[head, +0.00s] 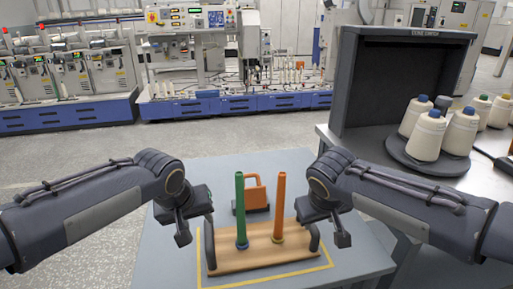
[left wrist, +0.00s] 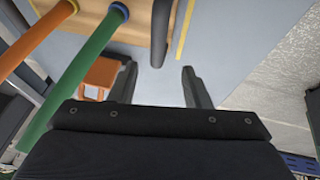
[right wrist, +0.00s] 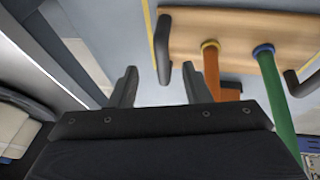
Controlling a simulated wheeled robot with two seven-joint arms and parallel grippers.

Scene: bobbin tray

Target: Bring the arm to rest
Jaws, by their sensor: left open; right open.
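A wooden tray (head: 262,262) with dark end handles lies on the grey-blue table. A green bobbin (head: 240,208) stands upright at its left and an orange bobbin (head: 279,205) at its right; both also show in the left wrist view, green (left wrist: 82,70) and orange (left wrist: 35,40). My left gripper (head: 196,229) is open and empty beside the tray's left handle. My right gripper (head: 325,228) is open and empty beside the right handle. In the right wrist view the right handle (right wrist: 163,50) lies just beyond the open fingers (right wrist: 157,85).
An orange bracket-like object (head: 256,192) stands behind the tray. Yellow tape (head: 290,276) marks the table around the tray. At right, a dark cabinet (head: 395,85) holds cream yarn cones (head: 425,135) on a round stand. Machines line the back; the floor between is clear.

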